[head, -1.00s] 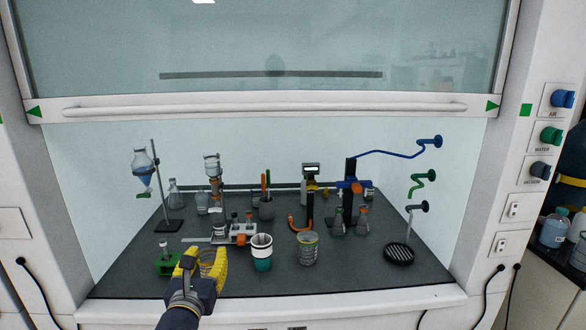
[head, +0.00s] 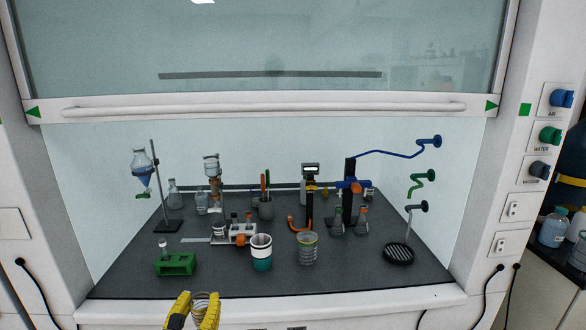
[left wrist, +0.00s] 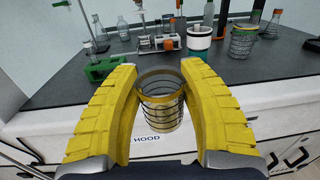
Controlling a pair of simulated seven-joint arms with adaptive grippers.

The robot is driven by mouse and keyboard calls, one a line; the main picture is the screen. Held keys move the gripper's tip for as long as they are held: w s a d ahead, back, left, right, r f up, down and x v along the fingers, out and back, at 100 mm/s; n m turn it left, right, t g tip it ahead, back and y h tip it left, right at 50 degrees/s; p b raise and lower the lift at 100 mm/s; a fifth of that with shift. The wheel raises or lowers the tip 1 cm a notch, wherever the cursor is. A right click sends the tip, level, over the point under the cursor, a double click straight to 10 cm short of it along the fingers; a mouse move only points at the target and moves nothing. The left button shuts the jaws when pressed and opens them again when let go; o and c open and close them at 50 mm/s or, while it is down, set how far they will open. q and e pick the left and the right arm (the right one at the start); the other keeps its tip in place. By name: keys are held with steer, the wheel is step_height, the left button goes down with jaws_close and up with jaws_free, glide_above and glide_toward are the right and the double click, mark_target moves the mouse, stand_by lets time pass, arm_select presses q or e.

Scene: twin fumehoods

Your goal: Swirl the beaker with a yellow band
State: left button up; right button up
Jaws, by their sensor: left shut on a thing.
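My left gripper (head: 196,299) is at the bottom of the head view, in front of the hood's front edge. Its yellow fingers are shut on a clear beaker (left wrist: 162,106) with dark line markings and a yellowish-brown band near its rim. The beaker looks upright between the fingers, clear of the bench in the left wrist view. Only its upper part shows between the fingertips in the head view. My right gripper is not in view.
A white and teal cup (head: 261,253) stands left of the second beaker. A green block (head: 176,265) is at the front left. A separating funnel (head: 142,168), flasks and a black round plate (head: 398,255) stand farther back or right.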

arm_select(q)
steer(key=shift+d, duration=0.85)
steer(key=a, duration=0.5)
steer(key=shift+d, duration=2.5)
steer(key=shift+a, duration=0.25)
steer(key=shift+d, duration=0.1)
